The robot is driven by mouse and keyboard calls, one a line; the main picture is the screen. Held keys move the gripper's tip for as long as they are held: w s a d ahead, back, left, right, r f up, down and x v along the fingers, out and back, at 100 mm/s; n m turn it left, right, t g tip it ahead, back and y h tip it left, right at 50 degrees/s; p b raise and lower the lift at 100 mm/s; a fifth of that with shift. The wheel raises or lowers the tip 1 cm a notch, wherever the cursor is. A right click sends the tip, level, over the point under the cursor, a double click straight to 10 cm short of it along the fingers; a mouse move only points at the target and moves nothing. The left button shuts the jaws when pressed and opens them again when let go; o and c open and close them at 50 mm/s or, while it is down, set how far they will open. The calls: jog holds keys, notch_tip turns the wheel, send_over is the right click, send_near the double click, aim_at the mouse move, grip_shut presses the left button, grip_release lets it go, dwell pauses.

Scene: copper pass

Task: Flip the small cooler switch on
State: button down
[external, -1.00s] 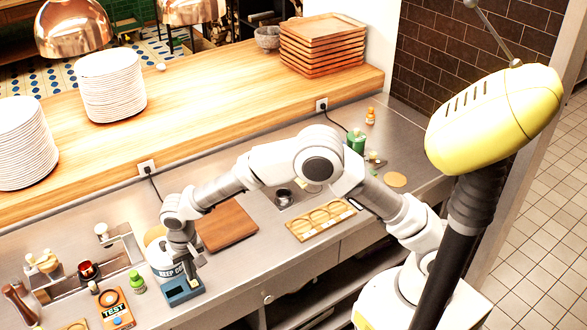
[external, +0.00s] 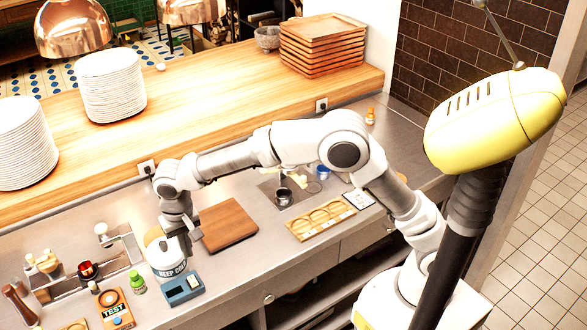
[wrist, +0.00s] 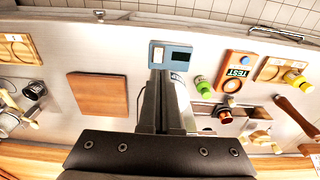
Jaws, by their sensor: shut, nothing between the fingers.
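A white and blue round container (external: 168,262) with lettering on its side stands on the steel counter; it looks like the small cooler. A blue box (external: 184,290) with a dark panel sits just in front of it. In the wrist view the box (wrist: 178,54) shows a pale patch at left and a dark rectangle at right. My gripper (external: 188,252) is shut and empty, pointing down beside the container and behind the box. In the wrist view its fingers (wrist: 162,76) point toward the box and cover most of the container. I cannot make out the switch lever's position.
A brown board (external: 228,223) lies to the right. A green-capped bottle (external: 137,282) and an orange TEST box (external: 115,308) stand to the left. A wooden tray with round hollows (external: 320,221) lies further right. The counter's front edge is near the box.

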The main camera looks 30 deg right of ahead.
aim_at(192, 278)
jog(key=shift+w+d+r+t, duration=0.15)
jog(key=shift+w+t, duration=0.4)
jog(key=shift+t, duration=0.05)
jog(key=w+f, duration=0.1)
jog(key=f, duration=0.8)
jog(key=w+f, duration=0.1)
jog(key=f, duration=0.3)
jog(key=shift+w+f, duration=0.3)
jog(key=shift+f, duration=0.1)
